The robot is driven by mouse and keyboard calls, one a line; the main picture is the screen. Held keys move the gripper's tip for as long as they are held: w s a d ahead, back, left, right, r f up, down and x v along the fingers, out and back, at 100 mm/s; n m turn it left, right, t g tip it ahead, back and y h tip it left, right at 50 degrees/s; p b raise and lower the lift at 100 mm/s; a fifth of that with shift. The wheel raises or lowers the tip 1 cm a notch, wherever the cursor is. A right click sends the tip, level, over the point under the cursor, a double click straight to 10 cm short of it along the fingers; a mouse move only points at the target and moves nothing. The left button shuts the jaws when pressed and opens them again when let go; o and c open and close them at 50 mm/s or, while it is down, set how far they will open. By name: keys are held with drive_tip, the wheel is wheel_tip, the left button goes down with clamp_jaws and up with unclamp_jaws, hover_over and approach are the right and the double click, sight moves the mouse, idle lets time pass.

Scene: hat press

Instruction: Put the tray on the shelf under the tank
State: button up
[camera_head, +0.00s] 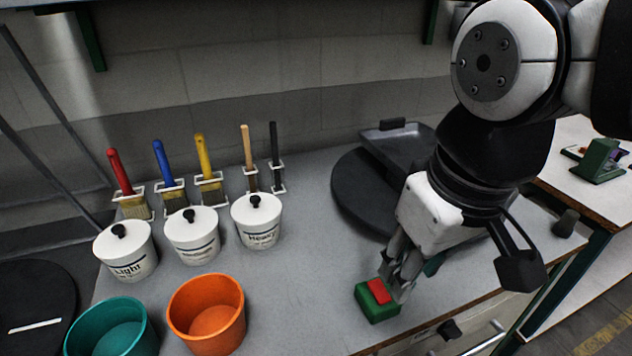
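A dark grey tray (416,143) with a raised rim and a small black handle block lies at the back right of the grey table. It overlaps a round black disc (350,190), and my arm hides its right part. My gripper (399,283) points down at the table's front, over or beside a green block with a red top (378,292). I cannot tell whether it touches the block or whether the fingers are open. The gripper is apart from the tray, in front of it. I cannot make out a tank or the shelf under it.
Three white lidded pots (192,235) stand at the left, with several brushes in holders (170,190) behind. A teal bowl (112,328) and an orange bowl (206,314) are at the front. The middle of the grey table (300,285) is clear. A white table (582,180) stands right.

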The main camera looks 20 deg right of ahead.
drive_tip(key=shift+o, duration=0.4)
drive_tip(key=shift+s+a+f+m, duration=0.2)
drive_tip(key=shift+s+a+f, duration=0.05)
drive_tip(key=shift+s, duration=0.15)
drive_tip(key=shift+s+a+f+m, duration=0.2)
drive_tip(key=shift+s+f, duration=0.05)
drive_tip(key=shift+s, duration=0.15)
drive_tip(key=w+d+r+n+g+h, duration=0.1)
drive_tip(key=w+d+r+n, duration=0.3)
drive_tip(key=w, duration=0.5)
drive_tip(key=n+h, duration=1.3)
drive_tip(key=n, duration=0.1)
approach(390, 119)
drive_tip(key=shift+g, duration=0.4)
drive_tip(key=d, duration=0.1)
drive_tip(key=w+d+f, duration=0.1)
drive_tip(key=d, duration=0.1)
drive_tip(key=d+p, duration=0.1)
drive_tip(key=shift+w+d+f, duration=0.2)
drive_tip(key=shift+w+f, duration=0.05)
drive_tip(key=shift+f, duration=0.1)
drive_tip(key=x, duration=0.3)
drive_tip(key=s+x, duration=0.1)
drive_tip(key=shift+w+d+r+p, duration=0.1)
drive_tip(key=shift+d+r+p, duration=0.05)
drive_tip(key=shift+d+p, duration=0.2)
drive_tip(key=shift+w+d, duration=0.1)
drive_tip(key=shift+d, duration=0.2)
clamp_jaws()
